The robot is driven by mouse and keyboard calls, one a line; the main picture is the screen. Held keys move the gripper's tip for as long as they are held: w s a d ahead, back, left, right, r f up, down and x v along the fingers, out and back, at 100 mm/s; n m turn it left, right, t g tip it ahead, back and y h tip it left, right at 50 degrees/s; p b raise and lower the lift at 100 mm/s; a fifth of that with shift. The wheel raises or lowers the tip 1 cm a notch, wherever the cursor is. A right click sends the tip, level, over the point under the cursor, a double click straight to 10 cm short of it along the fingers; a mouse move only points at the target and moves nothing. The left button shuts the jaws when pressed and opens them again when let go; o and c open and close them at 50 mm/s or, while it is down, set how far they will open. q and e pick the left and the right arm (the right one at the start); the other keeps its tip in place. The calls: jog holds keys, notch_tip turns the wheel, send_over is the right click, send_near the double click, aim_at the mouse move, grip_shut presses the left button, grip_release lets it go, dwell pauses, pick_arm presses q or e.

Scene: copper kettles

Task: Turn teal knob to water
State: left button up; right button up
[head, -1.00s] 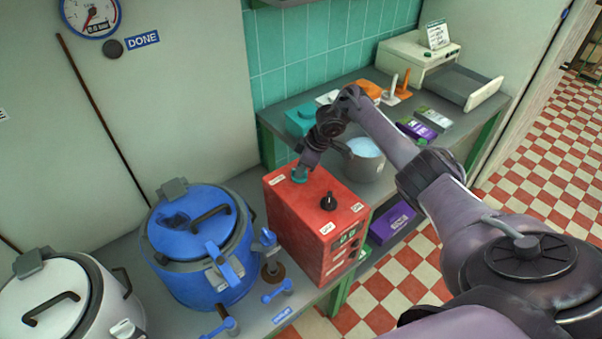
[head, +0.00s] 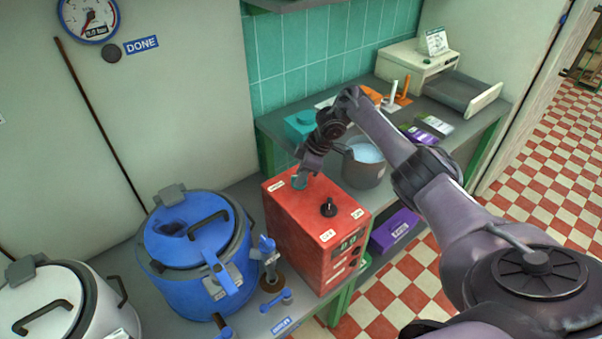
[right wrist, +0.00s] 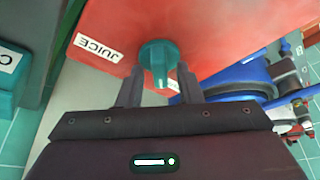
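The teal knob (right wrist: 158,60) sits on the red control box (head: 318,225); it also shows small in the head view (head: 299,182). In the right wrist view its pointer ridge runs towards my gripper. A JUICE label (right wrist: 98,47) is at its left, and a second label, mostly hidden, is behind the right finger. My right gripper (right wrist: 158,82) has its two fingers apart, one on each side of the knob's ridge. I cannot tell whether they touch it. The right gripper (head: 303,175) is at the box's back left corner in the head view. My left gripper is not in view.
A black knob (head: 329,207) stands on the same box. A blue kettle (head: 180,275) is close at the left, a white kettle (head: 95,318) beyond it. A grey pot (head: 362,172) and a teal block (head: 301,124) stand behind the box.

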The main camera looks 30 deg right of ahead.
jog(key=shift+o, duration=0.2)
jog(key=shift+d+r, duration=0.15)
jog(key=shift+r, duration=0.35)
jog(key=p+v, duration=0.2)
jog(key=v, duration=0.4)
jog(key=shift+s+r+p, duration=0.25)
jog(key=shift+r+p, duration=0.05)
jog(key=shift+d, duration=0.15)
jog(key=shift+f, duration=0.1)
